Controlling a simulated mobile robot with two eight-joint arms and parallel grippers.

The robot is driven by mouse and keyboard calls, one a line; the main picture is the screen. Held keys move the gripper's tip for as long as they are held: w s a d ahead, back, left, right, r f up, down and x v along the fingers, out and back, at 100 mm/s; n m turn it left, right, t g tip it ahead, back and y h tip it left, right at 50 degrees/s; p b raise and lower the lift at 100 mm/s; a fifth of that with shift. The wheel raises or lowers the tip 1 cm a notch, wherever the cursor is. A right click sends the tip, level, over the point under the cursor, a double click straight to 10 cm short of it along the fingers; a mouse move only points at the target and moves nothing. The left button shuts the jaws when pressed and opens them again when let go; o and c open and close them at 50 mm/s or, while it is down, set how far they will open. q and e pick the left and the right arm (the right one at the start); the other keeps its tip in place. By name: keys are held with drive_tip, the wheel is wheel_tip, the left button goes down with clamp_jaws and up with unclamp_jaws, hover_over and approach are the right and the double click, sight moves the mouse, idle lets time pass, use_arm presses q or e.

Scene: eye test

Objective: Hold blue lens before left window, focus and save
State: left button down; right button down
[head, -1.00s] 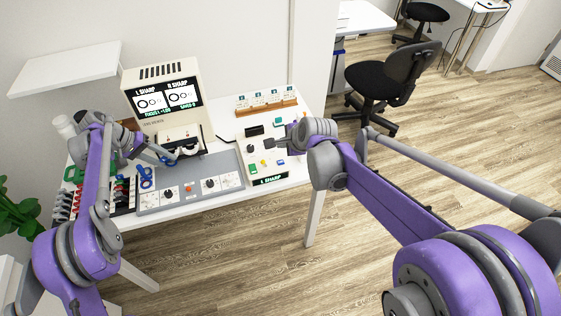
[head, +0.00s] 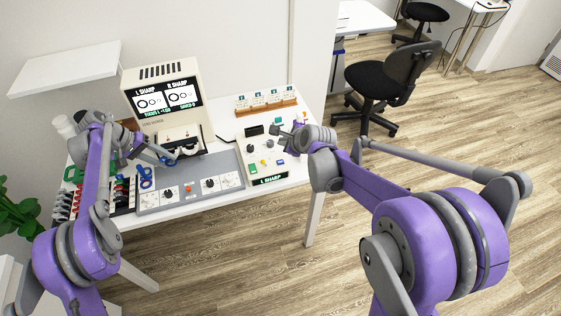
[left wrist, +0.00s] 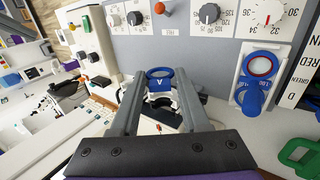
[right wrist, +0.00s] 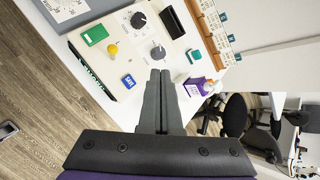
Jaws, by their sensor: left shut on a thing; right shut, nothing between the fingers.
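My left gripper (head: 174,156) is in front of the viewer (head: 160,95) and its fingers are shut on a blue-ringed lens (left wrist: 160,73), held upright. The viewer's windows are too small to tell which one the lens faces. The screen (head: 165,101) reads "L SHARP" and "R SHARP" above two ring pictures; its lower line is unclear. My right gripper (right wrist: 158,78) is shut and empty above the control box (head: 243,150). The box display (head: 270,181) reads "L SHARP". The blue save button (right wrist: 128,81) is left of the right fingertips in the right wrist view.
A grey panel (head: 190,192) with dials lies along the table front. A wooden card rail (head: 267,107) is behind the control box. Floor right of the table is clear up to a black chair (head: 390,85).

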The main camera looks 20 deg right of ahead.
drive_tip(key=shift+f, duration=3.5)
drive_tip(key=shift+f, duration=0.15)
drive_tip(key=shift+f, duration=0.25)
drive_tip(key=shift+f, duration=0.35)
drive_tip(key=shift+r, duration=0.8)
drive_tip(key=shift+r, duration=2.5)
